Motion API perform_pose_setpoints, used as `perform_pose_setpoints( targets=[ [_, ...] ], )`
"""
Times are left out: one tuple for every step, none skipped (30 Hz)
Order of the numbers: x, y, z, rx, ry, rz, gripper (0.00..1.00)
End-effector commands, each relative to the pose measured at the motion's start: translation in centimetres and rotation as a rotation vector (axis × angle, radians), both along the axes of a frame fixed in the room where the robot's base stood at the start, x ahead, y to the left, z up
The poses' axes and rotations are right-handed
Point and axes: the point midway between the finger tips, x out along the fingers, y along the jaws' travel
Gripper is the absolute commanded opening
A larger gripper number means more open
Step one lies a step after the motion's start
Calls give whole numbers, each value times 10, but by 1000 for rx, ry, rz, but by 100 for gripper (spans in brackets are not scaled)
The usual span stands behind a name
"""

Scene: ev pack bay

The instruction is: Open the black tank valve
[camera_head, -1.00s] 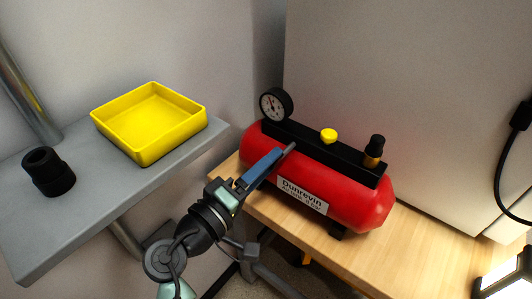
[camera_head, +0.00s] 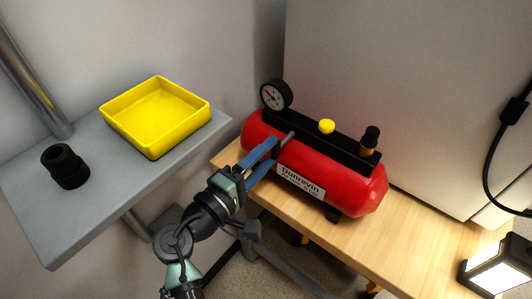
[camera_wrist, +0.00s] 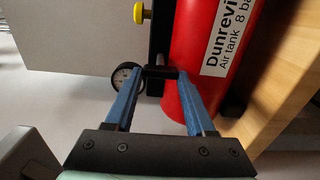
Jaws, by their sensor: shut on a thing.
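The red air tank (camera_head: 345,186) lies on the wooden bench, with a black bar along its top. The black tank valve (camera_head: 289,136) is at the tank's left front, by the bar, and shows only as a small dark lever. My gripper (camera_head: 276,147) reaches it from the lower left with its two blue fingers apart. In the wrist view my gripper (camera_wrist: 162,74) has its fingertips closed on either side of the valve's dark handle (camera_wrist: 160,72). The fingers partly hide the valve, so its exact angle is hard to tell.
A pressure gauge (camera_head: 276,95), a yellow knob (camera_head: 327,126) and a black-topped fitting (camera_head: 370,139) rise from the tank. A grey shelf (camera_head: 50,232) at left holds a yellow tray (camera_head: 178,138) and a black socket (camera_head: 65,166). A lit lamp (camera_head: 497,268) stands at lower right.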

Motion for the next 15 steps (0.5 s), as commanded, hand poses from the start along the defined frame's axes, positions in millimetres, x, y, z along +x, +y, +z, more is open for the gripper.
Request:
perform_pose_setpoints(
  targets=[
    [0, 0, -1, -3, 3, 0, 0],
    [0, 0, -1, -3, 3, 0, 0],
    [0, 0, -1, -3, 3, 0, 0],
    [0, 0, -1, -3, 3, 0, 57],
    [0, 0, -1, -3, 3, 0, 62],
    [0, 0, -1, -3, 3, 0, 69],
    [0, 0, -1, -3, 3, 0, 75],
    [0, 0, -1, -2, 2, 0, 80],
    [0, 0, 0, -2, 2, 0, 85],
    [0, 0, 0, -2, 2, 0, 85],
    [0, 0, 0, -2, 1, 0, 85],
    [0, 0, 0, -2, 1, 0, 85],
    [0, 0, 0, -2, 1, 0, 85],
    [0, 0, 0, -2, 1, 0, 85],
    [0, 0, 0, -1, 1, 0, 85]
  ],
)
